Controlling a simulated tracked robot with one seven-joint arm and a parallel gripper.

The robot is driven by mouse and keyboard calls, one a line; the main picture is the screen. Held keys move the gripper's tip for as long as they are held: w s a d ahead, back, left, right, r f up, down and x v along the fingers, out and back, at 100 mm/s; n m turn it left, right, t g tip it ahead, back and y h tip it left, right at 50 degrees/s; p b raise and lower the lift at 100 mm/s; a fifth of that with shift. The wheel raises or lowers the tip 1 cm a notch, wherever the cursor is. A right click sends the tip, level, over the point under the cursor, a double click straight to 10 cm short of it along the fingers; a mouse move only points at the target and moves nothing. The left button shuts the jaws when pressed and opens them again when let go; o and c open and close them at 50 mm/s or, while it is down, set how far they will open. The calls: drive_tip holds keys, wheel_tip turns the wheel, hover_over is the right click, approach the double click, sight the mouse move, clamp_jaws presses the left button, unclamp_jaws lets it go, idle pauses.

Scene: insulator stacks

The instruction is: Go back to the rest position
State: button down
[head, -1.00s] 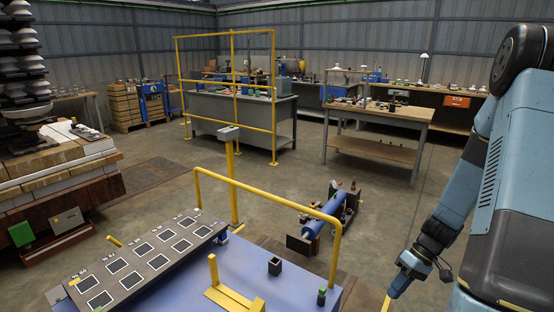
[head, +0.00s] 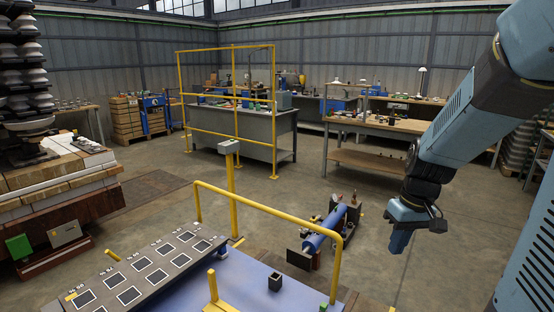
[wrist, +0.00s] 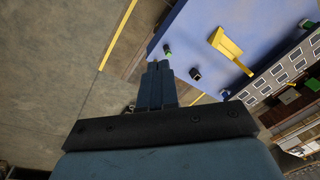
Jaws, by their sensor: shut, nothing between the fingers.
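My gripper (head: 398,243) hangs at the right in the head view, pointing down over open floor, to the right of the yellow rail. It is shut and empty. In the wrist view its fingers (wrist: 157,66) lie together, with nothing between them. My blue arm links reach in from the upper right of the head view. The gripper is apart from everything around it.
A blue platform (head: 250,280) with a yellow rail (head: 262,208), a small black box (head: 275,282) and a panel of marked squares (head: 150,268) is at the front. A blue cylinder device (head: 318,236) lies on the floor beyond. An insulator stack (head: 25,80) stands left.

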drive_tip(key=s+a+r+m+t, duration=0.1)
drive_tip(key=s+a+r+t, duration=0.1)
drive_tip(key=s+r, duration=0.3)
drive_tip(key=s+a+r+m+t+h, duration=0.1)
drive_tip(key=s+a+r+t, duration=0.1)
drive_tip(key=s+r, duration=0.3)
drive_tip(key=shift+a+r+t+h, duration=0.25)
drive_tip(key=shift+r+t, duration=0.35)
drive_tip(key=shift+r, duration=1.5)
drive_tip(key=shift+s+d, duration=0.1)
